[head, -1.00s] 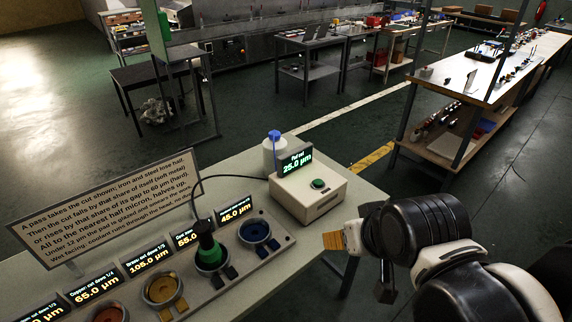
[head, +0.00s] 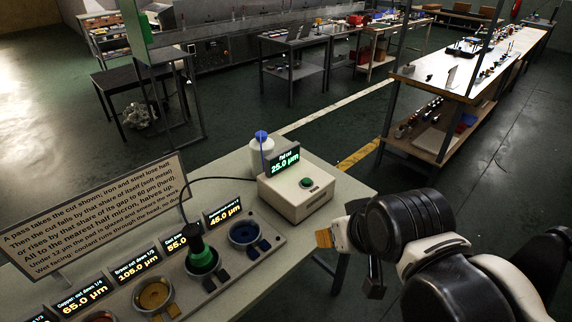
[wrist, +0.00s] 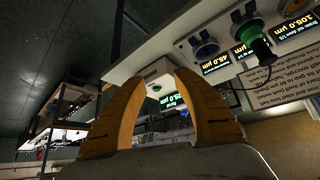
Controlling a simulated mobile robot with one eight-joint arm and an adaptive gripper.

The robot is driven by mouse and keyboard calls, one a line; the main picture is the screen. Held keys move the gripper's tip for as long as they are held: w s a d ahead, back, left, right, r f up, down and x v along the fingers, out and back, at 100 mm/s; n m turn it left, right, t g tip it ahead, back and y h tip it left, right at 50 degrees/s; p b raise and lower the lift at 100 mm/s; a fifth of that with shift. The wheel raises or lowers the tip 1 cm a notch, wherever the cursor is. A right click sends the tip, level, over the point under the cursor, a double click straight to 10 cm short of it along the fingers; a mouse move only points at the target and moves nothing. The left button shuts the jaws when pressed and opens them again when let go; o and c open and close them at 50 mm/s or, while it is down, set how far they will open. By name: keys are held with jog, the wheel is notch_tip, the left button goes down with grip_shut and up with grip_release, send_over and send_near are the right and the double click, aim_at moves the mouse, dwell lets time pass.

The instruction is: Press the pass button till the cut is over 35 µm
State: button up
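A white box (head: 296,193) stands at the bench's right end. A green button (head: 306,183) is on its top, and its display (head: 283,160), labelled "Pad cut", reads 25.0 µm. My gripper (head: 325,238) is off the bench's right edge, to the right of and nearer than the box, apart from it. In the wrist view, the picture is upside down; its two orange fingers (wrist: 160,82) stand apart with nothing between them. The box's green button (wrist: 157,88) shows in the gap. A black handled tool with a green base (head: 202,257) stands in a cup on the grey panel.
The panel (head: 233,278) holds coloured cups, including a blue one (head: 244,233) and a yellow one (head: 153,295), with displays behind. A sign (head: 95,215) about passes and cut stands at left. A white bottle (head: 262,158) stands behind the box. A dark cable runs to the tool.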

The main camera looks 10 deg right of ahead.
grip_shut()
dwell(1.0)
